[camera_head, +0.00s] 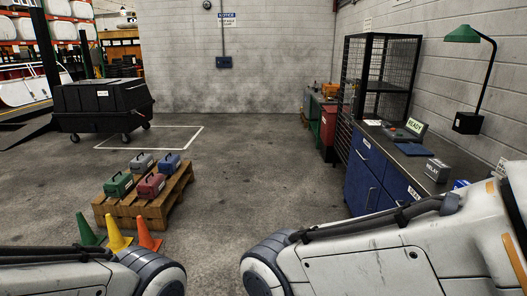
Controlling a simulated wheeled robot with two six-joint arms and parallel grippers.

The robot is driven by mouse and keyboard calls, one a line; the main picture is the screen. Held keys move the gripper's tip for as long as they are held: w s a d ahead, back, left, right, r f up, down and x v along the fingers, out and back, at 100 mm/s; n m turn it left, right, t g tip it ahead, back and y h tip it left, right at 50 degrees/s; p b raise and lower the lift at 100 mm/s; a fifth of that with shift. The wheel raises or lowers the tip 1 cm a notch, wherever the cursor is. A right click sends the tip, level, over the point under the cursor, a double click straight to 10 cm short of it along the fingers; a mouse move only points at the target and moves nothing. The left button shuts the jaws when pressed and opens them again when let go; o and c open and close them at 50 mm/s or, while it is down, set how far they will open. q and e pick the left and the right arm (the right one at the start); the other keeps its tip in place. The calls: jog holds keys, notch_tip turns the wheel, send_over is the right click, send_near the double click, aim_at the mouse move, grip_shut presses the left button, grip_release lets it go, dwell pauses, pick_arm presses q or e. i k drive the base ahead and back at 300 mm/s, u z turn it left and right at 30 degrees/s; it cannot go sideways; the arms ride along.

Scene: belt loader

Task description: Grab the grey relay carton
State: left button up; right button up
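The grey relay carton (437,170) is a small box with a white "RELAY" label on its front. It stands on the dark top of the blue workbench (379,180) at the right. My two arms reach in from the bottom left and the bottom right. Neither gripper shows in the view. The right arm's link crosses in front of the bench's lower part, below the carton.
A blue flat item (414,149), a small device with a "READY" screen (416,127) and a green desk lamp (463,34) are on the bench. A pallet (160,203) with several toolboxes and coloured cones (117,233) stand at the left. The middle floor is clear.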

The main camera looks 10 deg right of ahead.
aim_at(436, 170)
jog(key=z, duration=0.2)
jog(key=i, duration=2)
jog(key=z, duration=1.25)
jog(key=i, duration=1.7)
jog(key=z, duration=0.85)
jog(key=i, duration=0.2)
